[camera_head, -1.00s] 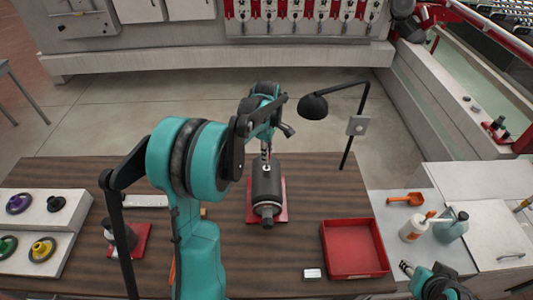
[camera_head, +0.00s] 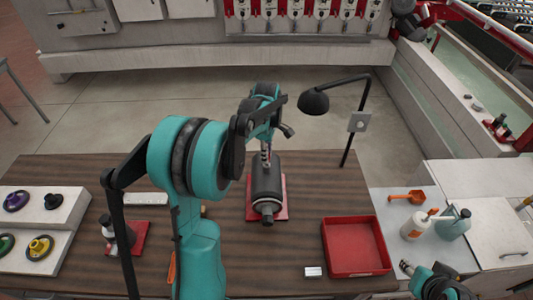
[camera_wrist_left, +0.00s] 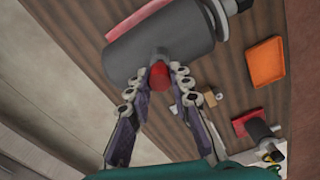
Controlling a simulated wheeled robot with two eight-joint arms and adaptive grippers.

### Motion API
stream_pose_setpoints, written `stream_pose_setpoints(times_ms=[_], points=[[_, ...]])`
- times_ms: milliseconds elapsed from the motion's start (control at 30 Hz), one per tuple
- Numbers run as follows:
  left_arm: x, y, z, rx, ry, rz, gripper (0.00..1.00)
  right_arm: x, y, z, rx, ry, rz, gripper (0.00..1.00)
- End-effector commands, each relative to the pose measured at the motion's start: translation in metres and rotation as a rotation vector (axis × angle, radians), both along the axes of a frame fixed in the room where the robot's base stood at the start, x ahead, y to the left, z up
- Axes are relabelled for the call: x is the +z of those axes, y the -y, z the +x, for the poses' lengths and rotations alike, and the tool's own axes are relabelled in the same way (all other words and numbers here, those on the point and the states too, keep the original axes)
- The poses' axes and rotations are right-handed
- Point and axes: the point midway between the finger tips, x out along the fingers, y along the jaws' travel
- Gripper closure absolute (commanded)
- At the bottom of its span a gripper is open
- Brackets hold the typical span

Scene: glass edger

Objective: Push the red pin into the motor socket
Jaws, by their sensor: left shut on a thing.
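The motor, a dark grey cylinder (camera_head: 267,182), lies on a red base plate (camera_head: 282,213) on the wooden table. In the left wrist view the motor (camera_wrist_left: 160,38) has a short round socket (camera_wrist_left: 157,53) on its side. My left gripper (camera_head: 266,157) is over the motor. In the left wrist view it (camera_wrist_left: 163,72) is shut on the red pin (camera_wrist_left: 160,76), which lines up with the socket and appears to touch it. The pin's inner end is hidden, so its depth cannot be told. My right gripper (camera_head: 406,268) shows small at the lower right, away from the motor.
A red tray (camera_head: 354,246) and a small white box (camera_head: 313,272) are right of the motor. A black lamp (camera_head: 314,103) stands behind. Colored knobs sit on a white stand (camera_head: 68,205) at left. Bottles and an orange scoop (camera_head: 406,197) are at right.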

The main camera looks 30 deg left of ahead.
Motion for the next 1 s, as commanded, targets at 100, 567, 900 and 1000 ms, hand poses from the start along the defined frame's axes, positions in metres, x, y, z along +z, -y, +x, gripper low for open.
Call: stream_pose_setpoints(times_ms=[100, 567, 900, 1000], points=[[-0.004, 0.000, 0.000, 0.000, 0.000, 0.000, 1.00, -0.003, 0.000, 0.000, 0.000, 0.000, 0.000, 0.60], [-0.015, 0.000, 0.000, 0.000, 0.000, 0.000, 1.00, -0.013, 0.000, 0.000, 0.000, 0.000, 0.000, 0.60], [-0.024, 0.000, 0.000, 0.000, 0.000, 0.000, 1.00, -0.019, 0.000, 0.000, 0.000, 0.000, 0.000, 0.60], [-0.023, 0.000, 0.000, 0.000, 0.000, 0.000, 0.61, -0.019, 0.000, 0.000, 0.000, 0.000, 0.000, 0.60]])
